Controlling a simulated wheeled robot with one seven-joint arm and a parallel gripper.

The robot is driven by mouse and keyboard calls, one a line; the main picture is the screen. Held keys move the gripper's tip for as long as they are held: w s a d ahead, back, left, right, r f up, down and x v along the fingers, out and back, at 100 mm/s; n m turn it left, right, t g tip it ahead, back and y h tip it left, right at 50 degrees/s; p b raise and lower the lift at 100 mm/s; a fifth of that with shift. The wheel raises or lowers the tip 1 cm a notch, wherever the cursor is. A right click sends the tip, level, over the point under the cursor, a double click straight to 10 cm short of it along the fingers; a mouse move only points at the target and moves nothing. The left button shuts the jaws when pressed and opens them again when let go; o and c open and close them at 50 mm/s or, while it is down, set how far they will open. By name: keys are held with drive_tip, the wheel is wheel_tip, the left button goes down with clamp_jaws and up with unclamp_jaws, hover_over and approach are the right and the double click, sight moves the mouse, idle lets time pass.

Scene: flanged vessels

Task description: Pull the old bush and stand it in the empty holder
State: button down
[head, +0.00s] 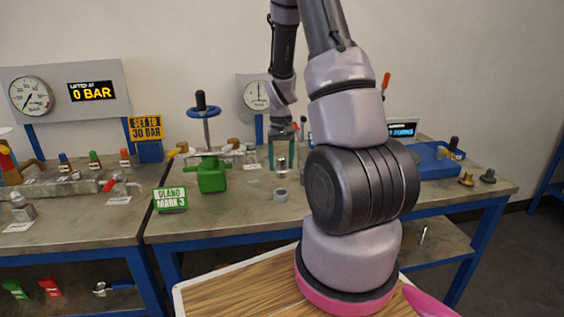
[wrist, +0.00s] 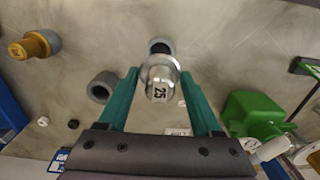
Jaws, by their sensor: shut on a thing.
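My gripper (head: 281,150) hangs above the middle bench with its two green fingers pointing down. It is shut on a silver bush (wrist: 160,84) marked 25, which also shows between the fingers in the head view (head: 281,163). The bush looks upright and clear of the bench. A grey ring-shaped holder (head: 281,195) stands on the bench below and nearer to me. In the wrist view this ring (wrist: 160,46) shows a dark opening, partly covered by the bush. A second grey ring (wrist: 102,86) lies left of the fingers in the wrist view.
A green valve body (head: 211,175) with a handwheel stands left of my gripper, behind a "GLAND MARK 3" sign (head: 171,199). A brass-and-grey fitting (wrist: 35,45) stands at the wrist view's upper left. Bare bench lies around the near ring.

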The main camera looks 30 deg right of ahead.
sight(281, 177)
drive_tip(key=shift+a, duration=0.1)
drive_tip(key=shift+f, duration=2.55)
drive_tip(key=shift+f, duration=0.4)
